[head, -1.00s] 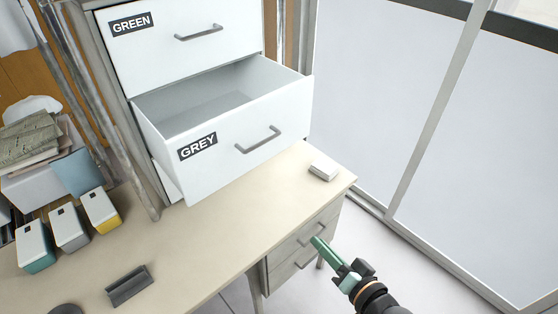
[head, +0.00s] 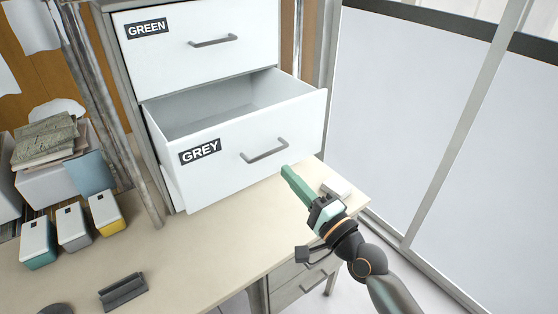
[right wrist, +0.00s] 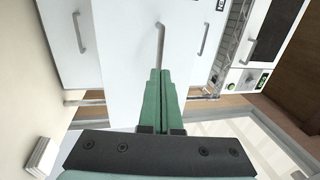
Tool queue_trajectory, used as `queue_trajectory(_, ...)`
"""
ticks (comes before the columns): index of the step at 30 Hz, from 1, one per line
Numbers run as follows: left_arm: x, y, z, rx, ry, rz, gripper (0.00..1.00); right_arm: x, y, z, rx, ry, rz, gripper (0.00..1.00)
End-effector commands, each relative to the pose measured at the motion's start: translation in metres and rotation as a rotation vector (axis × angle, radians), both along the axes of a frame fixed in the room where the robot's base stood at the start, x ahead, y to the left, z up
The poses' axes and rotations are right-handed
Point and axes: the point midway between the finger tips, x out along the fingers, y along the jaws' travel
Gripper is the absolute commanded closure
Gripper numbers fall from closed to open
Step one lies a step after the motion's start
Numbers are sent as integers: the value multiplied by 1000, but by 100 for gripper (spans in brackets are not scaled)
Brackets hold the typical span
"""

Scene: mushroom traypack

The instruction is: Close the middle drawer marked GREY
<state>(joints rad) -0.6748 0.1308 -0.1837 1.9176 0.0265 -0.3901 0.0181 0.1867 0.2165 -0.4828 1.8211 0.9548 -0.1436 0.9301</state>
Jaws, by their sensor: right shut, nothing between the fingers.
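The middle drawer marked GREY (head: 235,140) is pulled out and its inside is empty where I can see it. Its front is white with a grey bar handle (head: 265,151). My right gripper (head: 286,171), with green fingers, is shut and empty. It is in front of the drawer, just below and right of the handle in the head view. In the right wrist view the closed fingers (right wrist: 159,75) point toward the drawer front, their tips near the handle (right wrist: 159,45). I cannot tell whether they touch. My left gripper is not in view.
The GREEN drawer (head: 200,50) above is shut. A small white block (head: 336,187) lies on the desk (head: 215,245) beside my right gripper. Several small bins (head: 73,229) and a dark holder (head: 123,292) are on the left. White panels (head: 400,110) stand at the right.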

Motion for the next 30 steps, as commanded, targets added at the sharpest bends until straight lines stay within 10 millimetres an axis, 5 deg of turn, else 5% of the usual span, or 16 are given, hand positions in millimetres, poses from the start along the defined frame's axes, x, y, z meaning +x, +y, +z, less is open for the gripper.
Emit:
queue_trajectory(8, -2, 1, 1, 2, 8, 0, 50, 30, 22, 7, -2, 0, 1, 100)
queue_trajectory(30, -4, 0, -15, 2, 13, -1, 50, 50, 26, 5, -1, -2, 0, 100)
